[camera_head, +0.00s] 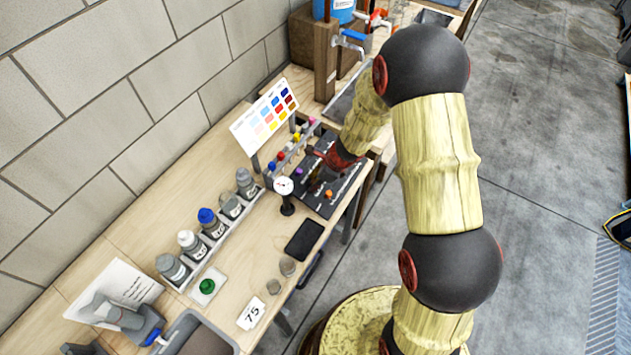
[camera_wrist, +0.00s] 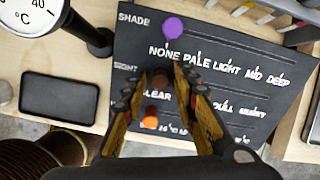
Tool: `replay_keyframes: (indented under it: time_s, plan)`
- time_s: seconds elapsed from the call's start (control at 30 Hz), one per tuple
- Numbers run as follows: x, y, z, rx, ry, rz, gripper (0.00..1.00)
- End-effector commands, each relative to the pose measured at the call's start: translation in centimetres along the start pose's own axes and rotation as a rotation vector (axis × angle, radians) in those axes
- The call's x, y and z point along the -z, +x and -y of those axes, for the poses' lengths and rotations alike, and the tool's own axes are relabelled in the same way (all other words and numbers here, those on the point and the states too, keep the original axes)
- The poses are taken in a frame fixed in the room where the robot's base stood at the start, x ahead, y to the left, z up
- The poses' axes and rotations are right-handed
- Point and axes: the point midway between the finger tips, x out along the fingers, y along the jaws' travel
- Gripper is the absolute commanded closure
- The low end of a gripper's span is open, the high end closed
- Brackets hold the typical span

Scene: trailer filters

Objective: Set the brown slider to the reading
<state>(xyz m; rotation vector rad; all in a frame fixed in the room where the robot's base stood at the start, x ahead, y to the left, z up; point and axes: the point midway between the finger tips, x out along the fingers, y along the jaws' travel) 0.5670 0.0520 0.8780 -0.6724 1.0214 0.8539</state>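The black slider board (camera_wrist: 240,75) has rows lettered in white; it also shows in the head view (camera_head: 318,204). The brown slider knob (camera_wrist: 160,78) is in the middle row, just above the word CLEAR at its left end. My gripper (camera_wrist: 161,76) is over the board with its two fingers apart, one on each side of the brown knob. Contact with the knob cannot be told. In the head view my gripper (camera_head: 322,160) is low over the board and hides part of it. A purple knob (camera_wrist: 173,27) is in the SHADE row, near NONE. An orange knob (camera_wrist: 150,122) is in the lower row.
A dial gauge (camera_head: 284,186) stands left of the board, beside a black flat device (camera_head: 304,240). Several bottles stand in a rack (camera_head: 185,285). A colour chart (camera_head: 265,117) stands behind the board. A card reading 75 (camera_head: 251,313) lies at the table's front.

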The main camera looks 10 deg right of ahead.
Motion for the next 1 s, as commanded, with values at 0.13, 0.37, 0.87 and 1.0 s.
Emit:
replay_keyframes:
  time_s: [0.13, 0.37, 0.87, 1.0]
  plan:
    - [0.01, -0.01, 0.0, 0.0, 0.0, 0.0, 0.82]
    - [0.01, -0.01, 0.0, 0.0, 0.0, 0.0, 0.95]
    - [0.01, -0.01, 0.01, 0.0, 0.0, 0.0, 1.0]
    - [0.01, -0.02, 0.01, 0.0, 0.0, 0.0, 1.0]
